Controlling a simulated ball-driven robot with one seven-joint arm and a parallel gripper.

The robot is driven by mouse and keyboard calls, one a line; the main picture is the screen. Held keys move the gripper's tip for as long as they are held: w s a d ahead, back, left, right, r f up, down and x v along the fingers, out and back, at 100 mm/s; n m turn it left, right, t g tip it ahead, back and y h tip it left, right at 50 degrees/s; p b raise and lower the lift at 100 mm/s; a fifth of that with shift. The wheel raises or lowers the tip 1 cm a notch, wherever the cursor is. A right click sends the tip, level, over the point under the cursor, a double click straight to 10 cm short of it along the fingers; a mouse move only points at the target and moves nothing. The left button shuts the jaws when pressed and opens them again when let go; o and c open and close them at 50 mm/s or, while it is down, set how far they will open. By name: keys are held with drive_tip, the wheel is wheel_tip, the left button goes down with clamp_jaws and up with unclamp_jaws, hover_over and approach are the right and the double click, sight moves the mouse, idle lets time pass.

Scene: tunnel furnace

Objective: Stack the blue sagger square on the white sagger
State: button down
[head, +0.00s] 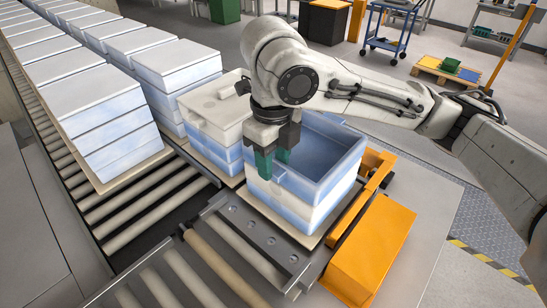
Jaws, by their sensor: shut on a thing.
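The blue sagger (328,181) is an open square box with a blue inside, at the top of the near stack. The white sagger (320,213) shows as a paler layer directly under it. The blue one looks about square over it; I cannot tell whether a thin gap is left between them. My gripper (274,164), with green fingers, is shut on the blue sagger at its left rim. The arm comes in from the right and hides part of the far rim.
The near stack stands on a pale plate (305,240) on the rollers. A neighbouring stack with a white top (215,112) stands close behind left. Longer rows of stacks (95,95) fill the left. An orange block (372,250) and orange bracket (372,180) stand close at right.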

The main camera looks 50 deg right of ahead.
drive_tip(key=shift+f, duration=0.3)
drive_tip(key=c, duration=0.5)
unclamp_jaws()
drive_tip(key=shift+c, duration=0.2)
wheel_tip(320, 180, up, 11)
drive_tip(key=shift+a, duration=0.15)
